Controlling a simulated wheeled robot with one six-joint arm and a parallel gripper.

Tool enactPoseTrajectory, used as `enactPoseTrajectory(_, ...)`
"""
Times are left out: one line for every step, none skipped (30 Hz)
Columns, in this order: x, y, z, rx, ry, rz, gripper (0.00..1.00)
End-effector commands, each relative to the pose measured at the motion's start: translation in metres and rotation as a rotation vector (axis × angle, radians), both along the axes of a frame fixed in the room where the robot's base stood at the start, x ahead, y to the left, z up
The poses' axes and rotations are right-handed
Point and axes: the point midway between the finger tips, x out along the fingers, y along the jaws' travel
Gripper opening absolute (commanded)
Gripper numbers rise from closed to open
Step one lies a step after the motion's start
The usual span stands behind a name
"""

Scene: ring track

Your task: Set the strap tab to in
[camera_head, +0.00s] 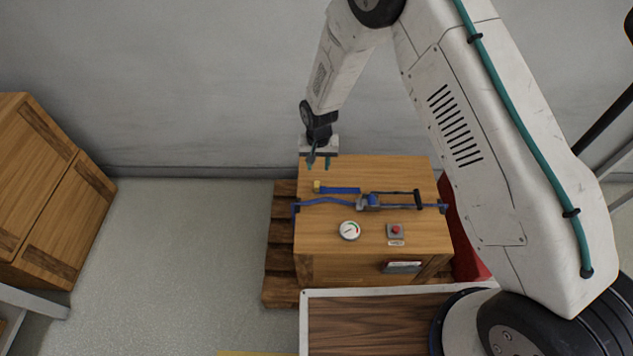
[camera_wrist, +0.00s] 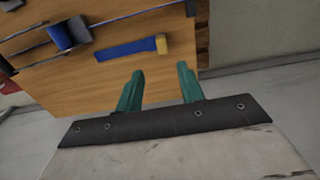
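A blue strap (camera_head: 325,202) runs across the top of a wooden crate (camera_head: 320,240) and over its edges. A grey tensioner (camera_head: 367,201) with a blue spool and a dark lever handle (camera_head: 417,197) sits on it. The strap tab, a blue strip (camera_head: 341,190) with a yellow end (camera_head: 317,187), lies flat behind the strap, its yellow end away from the tensioner. In the wrist view the blue strip (camera_wrist: 124,49) and yellow end (camera_wrist: 161,43) show beyond my fingers. My gripper (camera_head: 318,164) is open and empty above the crate's back left, its green fingers (camera_wrist: 160,88) apart from the tab.
A round gauge (camera_head: 349,230) and a red button box (camera_head: 395,230) sit on the crate's front half. The crate stands on a pallet (camera_head: 280,240). A red object (camera_head: 466,245) is right of it, and wooden boxes (camera_head: 45,190) stand at left. The floor between is clear.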

Motion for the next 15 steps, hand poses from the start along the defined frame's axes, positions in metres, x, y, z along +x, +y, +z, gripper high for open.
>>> enactPoseTrajectory(-0.002, 0.002, -0.01, -0.002, 0.003, 0.0, 0.38)
enactPoseTrajectory(-0.002, 0.003, -0.014, -0.001, 0.003, -0.001, 0.38)
enactPoseTrajectory(-0.002, 0.004, -0.018, -0.001, 0.002, -0.001, 0.38)
enactPoseTrajectory(-0.003, 0.005, -0.022, -0.001, 0.002, -0.002, 0.38)
enactPoseTrajectory(-0.003, 0.005, -0.025, -0.001, 0.003, -0.002, 0.38)
enactPoseTrajectory(-0.003, 0.005, -0.03, -0.001, 0.003, -0.002, 0.38)
enactPoseTrajectory(-0.003, 0.005, -0.034, -0.002, 0.004, -0.002, 0.38)
enactPoseTrajectory(-0.003, 0.005, -0.038, -0.002, 0.004, -0.002, 0.38)
enactPoseTrajectory(-0.004, 0.005, -0.045, -0.002, 0.005, -0.002, 0.38)
enactPoseTrajectory(-0.003, 0.005, -0.05, -0.002, 0.004, -0.002, 0.38)
enactPoseTrajectory(-0.003, 0.005, -0.055, -0.002, 0.004, -0.002, 0.38)
enactPoseTrajectory(-0.003, 0.005, -0.061, -0.002, 0.004, -0.002, 0.38)
enactPoseTrajectory(-0.003, 0.004, -0.066, -0.002, 0.004, -0.002, 0.38)
enactPoseTrajectory(-0.004, 0.004, -0.071, -0.003, 0.005, -0.002, 0.38)
enactPoseTrajectory(-0.003, 0.004, -0.076, -0.002, 0.004, -0.002, 0.38)
